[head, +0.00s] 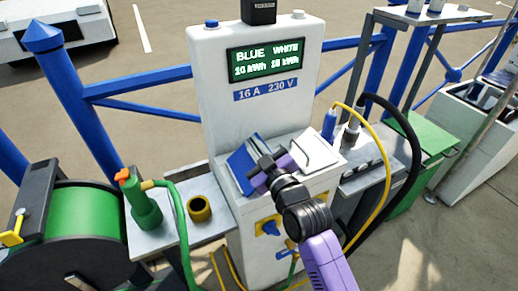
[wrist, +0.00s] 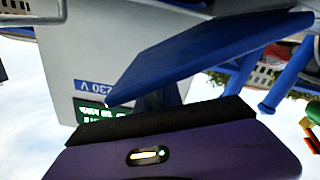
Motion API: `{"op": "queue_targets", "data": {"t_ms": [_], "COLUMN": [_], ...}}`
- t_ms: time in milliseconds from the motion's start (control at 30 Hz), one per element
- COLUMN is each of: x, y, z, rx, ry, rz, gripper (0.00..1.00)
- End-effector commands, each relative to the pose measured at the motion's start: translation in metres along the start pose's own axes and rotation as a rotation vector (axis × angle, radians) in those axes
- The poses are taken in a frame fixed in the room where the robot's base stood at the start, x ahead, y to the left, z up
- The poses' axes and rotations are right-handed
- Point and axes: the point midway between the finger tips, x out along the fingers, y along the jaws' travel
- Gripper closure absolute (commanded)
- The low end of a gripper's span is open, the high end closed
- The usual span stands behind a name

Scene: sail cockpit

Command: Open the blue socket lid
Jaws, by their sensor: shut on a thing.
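The blue socket lid (head: 243,160) is on the left of the white pedestal's sloped top, under the display. It stands tilted up from the top, partly open. My purple gripper (head: 260,172) is at its right side and shut on it; the fingers hide the exact contact. In the wrist view the lid (wrist: 215,50) is a broad slanting blue panel beyond the dark finger edge. The socket beneath the lid is hidden.
A white lid with a wire handle (head: 313,152) is just right of my gripper. A blue plug (head: 329,124) with a yellow cable stands further right. A green bottle-like fitting (head: 144,203), a brass ring (head: 200,209) and a green hose reel (head: 85,225) are at left.

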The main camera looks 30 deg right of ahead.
Motion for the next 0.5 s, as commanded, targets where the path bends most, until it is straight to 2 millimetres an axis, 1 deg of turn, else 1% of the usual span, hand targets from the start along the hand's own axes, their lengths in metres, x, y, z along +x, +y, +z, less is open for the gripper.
{"op": "queue_targets", "data": {"t_ms": [33, 200, 500], "x": [0.000, 0.000, 0.000], "y": [-0.007, -0.016, -0.030], "z": [-0.006, -0.017, -0.027], "rx": [-0.040, -0.179, -0.347], "ry": [-0.001, -0.002, -0.004], "rz": [-0.010, -0.009, -0.008], "gripper": [1.00, 1.00, 1.00]}}
